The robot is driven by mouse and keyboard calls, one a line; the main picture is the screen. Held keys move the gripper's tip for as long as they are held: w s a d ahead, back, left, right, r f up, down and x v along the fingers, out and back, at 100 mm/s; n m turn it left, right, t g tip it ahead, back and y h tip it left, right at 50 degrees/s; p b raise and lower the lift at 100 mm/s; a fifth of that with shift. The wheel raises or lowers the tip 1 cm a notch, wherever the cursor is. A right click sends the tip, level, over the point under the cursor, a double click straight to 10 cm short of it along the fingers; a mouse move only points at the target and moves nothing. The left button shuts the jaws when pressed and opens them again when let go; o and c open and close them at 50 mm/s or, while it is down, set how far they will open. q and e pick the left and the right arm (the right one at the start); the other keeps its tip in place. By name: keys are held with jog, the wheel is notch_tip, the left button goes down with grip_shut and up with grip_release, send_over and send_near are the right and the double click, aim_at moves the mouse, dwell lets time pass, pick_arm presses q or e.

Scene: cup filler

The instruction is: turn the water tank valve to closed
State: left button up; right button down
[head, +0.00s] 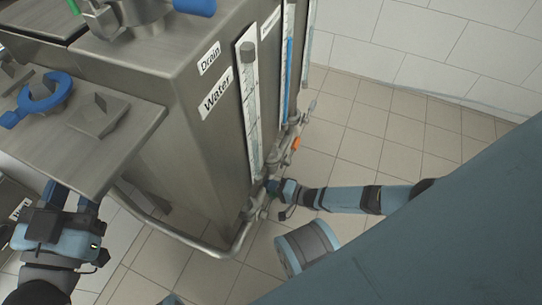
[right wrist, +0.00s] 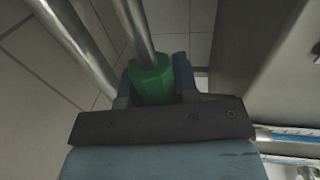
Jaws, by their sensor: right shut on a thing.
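The water tank is a steel cabinet (head: 205,150) with a "Water" label (head: 216,93) and a tall gauge (head: 250,105) on its side. In the right wrist view, a green valve handle (right wrist: 152,82) sits on a metal pipe (right wrist: 136,28), between the fingers of my right gripper (right wrist: 153,85). The gripper is shut on this handle. In the head view my right gripper (head: 275,187) is at the pipe fittings below the Water gauge; the handle is mostly hidden there. My left gripper (head: 69,200) is apart from the valve, by the steel shelf, with its fingers spread and nothing seen between them.
A bent steel pipe (head: 215,250) runs low around the cabinet's corner. Another fitting with an orange part (head: 296,143) is farther along. The shelf (head: 125,130) at left holds a blue-handled part (head: 42,98). The tiled floor (head: 375,145) right of the cabinet is clear.

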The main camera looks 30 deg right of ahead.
pick_arm(q)
jog(key=shift+f, duration=0.1)
pick_arm(e)
jog(key=shift+s+f, duration=0.1)
jog(key=shift+f, duration=0.1)
jog(key=c, duration=0.9)
grip_release()
jog(key=shift+o, duration=0.2)
jog(key=shift+s+d+r+p, duration=0.2)
jog(key=shift+s+d+p, duration=0.1)
jog(key=shift+s, duration=0.05)
pick_arm(q)
jog(key=s+n+p, duration=0.1)
jog(key=p, duration=0.1)
jog(key=s+d+f+n+g+y+p, duration=0.1)
jog(key=n+p, duration=0.1)
jog(key=shift+d+g, duration=0.15)
jog(key=shift+g, duration=0.15)
pick_arm(e)
jog(key=v, duration=1.2)
jog(key=shift+s+d, duration=0.2)
jog(key=shift+s, duration=0.15)
pick_arm(q)
jog(key=shift+r, duration=0.25)
